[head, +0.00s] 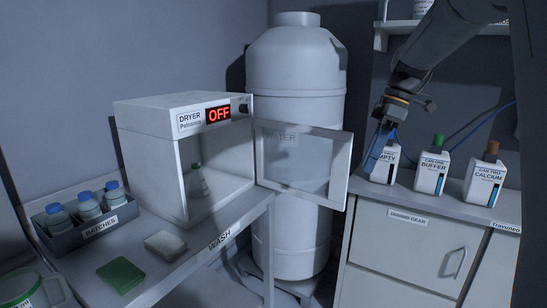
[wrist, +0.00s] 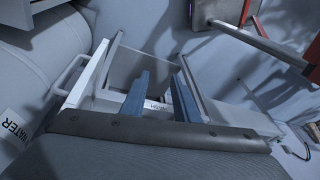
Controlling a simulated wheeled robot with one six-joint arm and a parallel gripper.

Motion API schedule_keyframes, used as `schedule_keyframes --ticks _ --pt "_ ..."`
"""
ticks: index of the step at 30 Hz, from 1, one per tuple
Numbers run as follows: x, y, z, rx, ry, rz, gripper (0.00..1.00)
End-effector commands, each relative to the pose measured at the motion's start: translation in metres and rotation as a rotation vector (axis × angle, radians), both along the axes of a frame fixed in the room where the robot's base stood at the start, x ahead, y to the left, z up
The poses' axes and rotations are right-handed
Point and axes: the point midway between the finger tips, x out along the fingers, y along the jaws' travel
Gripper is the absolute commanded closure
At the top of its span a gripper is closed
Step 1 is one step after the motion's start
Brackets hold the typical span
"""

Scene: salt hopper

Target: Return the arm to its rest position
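My gripper (head: 374,158) hangs at the right of the head view, in front of the left white can (head: 384,167), whose label reads EMPTY in part. In the wrist view, the two blue fingers of my gripper (wrist: 160,82) stand apart with nothing held between them. My arm comes down from the upper right and is bent at the wrist. From the head view I cannot tell how far the fingers are from the can.
The glass dryer door (head: 302,160) stands open in front of the water tank (head: 296,75). The dryer (head: 150,115) reads OFF, with a flask (head: 198,184) inside. Cans labelled BUFFER (head: 431,170) and CALCIUM (head: 485,182) stand on the right counter. A shelf (head: 460,28) is above.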

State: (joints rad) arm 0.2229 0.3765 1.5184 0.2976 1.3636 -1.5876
Motion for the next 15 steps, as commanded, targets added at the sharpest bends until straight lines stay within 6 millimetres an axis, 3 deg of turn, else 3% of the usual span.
schedule_keyframes --ticks 8,15 --pt "-0.055 0.025 -0.092 -0.117 0.108 -0.379 0.72" --pt "-0.144 0.048 -0.195 -0.237 0.161 -0.838 0.72"
